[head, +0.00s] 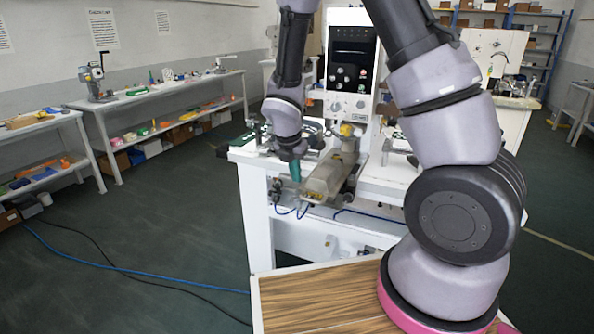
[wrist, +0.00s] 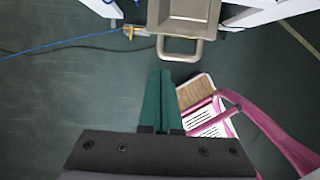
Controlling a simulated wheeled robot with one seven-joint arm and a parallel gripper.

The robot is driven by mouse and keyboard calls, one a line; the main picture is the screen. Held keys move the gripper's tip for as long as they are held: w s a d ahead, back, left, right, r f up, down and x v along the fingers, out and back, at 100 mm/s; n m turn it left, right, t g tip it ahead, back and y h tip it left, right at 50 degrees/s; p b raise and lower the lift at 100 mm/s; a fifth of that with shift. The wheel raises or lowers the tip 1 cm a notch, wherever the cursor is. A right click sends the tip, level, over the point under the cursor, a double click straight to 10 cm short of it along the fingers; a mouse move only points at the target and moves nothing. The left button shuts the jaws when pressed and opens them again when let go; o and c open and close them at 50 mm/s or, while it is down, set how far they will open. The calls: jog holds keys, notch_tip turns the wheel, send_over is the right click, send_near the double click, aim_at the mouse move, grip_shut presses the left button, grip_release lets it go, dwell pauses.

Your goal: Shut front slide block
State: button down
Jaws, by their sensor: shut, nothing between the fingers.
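The front slide block is a beige-grey block (head: 328,178) that juts out from the front of the white machine bench. In the wrist view the block (wrist: 187,28) is at the top, with a loop handle (wrist: 180,57) on its near end. My gripper (head: 296,178) has teal fingers and is at the left of the block's outer end in the head view. In the wrist view my gripper (wrist: 160,72) is shut and empty, its tips just short of the handle and slightly left of it. I cannot tell whether the tips touch the handle.
The white machine bench (head: 257,215) holds a panel with a dark screen (head: 352,62). Blue hoses hang below the block. A pink-framed part of my base (wrist: 235,98) shows at the lower right. Shelves with tools (head: 155,98) line the left wall. Open floor (head: 160,240) lies to the left.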

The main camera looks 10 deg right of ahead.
aim_at(305, 190)
jog(key=x, duration=0.5)
jog(key=shift+d+f, duration=0.1)
jog(key=shift+f, duration=0.25)
jog(key=w+d, duration=0.2)
jog(key=shift+w+f, duration=0.35)
jog(key=shift+f, duration=0.05)
jog(key=shift+w+d, duration=0.15)
jog(key=shift+w, duration=0.2)
